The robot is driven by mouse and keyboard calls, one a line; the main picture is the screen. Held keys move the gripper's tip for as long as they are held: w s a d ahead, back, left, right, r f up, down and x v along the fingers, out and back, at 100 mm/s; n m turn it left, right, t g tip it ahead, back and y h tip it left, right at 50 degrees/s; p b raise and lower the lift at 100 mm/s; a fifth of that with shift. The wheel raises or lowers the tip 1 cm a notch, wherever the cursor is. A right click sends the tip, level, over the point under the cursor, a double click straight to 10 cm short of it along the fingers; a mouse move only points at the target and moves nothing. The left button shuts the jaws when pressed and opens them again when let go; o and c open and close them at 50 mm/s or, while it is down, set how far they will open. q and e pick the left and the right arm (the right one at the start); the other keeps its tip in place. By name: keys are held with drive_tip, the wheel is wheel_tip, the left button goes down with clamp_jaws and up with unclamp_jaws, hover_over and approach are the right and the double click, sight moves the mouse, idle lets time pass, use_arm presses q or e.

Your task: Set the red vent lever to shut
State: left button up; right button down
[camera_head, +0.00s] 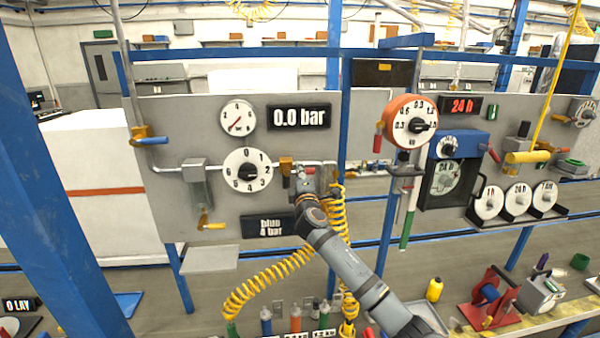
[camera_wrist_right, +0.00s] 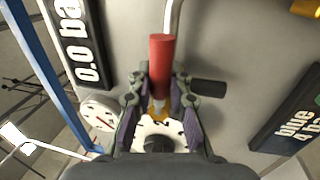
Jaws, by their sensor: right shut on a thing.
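The red vent lever (camera_wrist_right: 161,62) shows in the right wrist view as a red round handle on a yellow stem, between the fingers of my right gripper (camera_wrist_right: 160,98). The gripper is shut on it near its stem end, and the red end sticks out past the fingers. In the head view my right gripper (camera_head: 306,187) is at the grey panel, right of the white numbered dial (camera_head: 247,175). It hides most of the lever there. My left gripper is not in view.
A 0.0 bar display (camera_head: 299,116) and a small gauge (camera_head: 237,117) are above on the panel. A "blue 4 bar" sign (camera_head: 268,227) is below left of the gripper. Yellow coiled hose (camera_head: 338,215) hangs close by the wrist. An orange-rimmed dial (camera_head: 411,121) is to the right.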

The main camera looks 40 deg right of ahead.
drive_tip(key=shift+f, duration=0.2)
drive_tip(key=c, duration=1.3)
unclamp_jaws()
drive_tip(key=shift+r, duration=0.15)
drive_tip(key=shift+o, duration=0.2)
drive_tip(key=shift+s, duration=0.1)
drive_tip(key=v, duration=1.2)
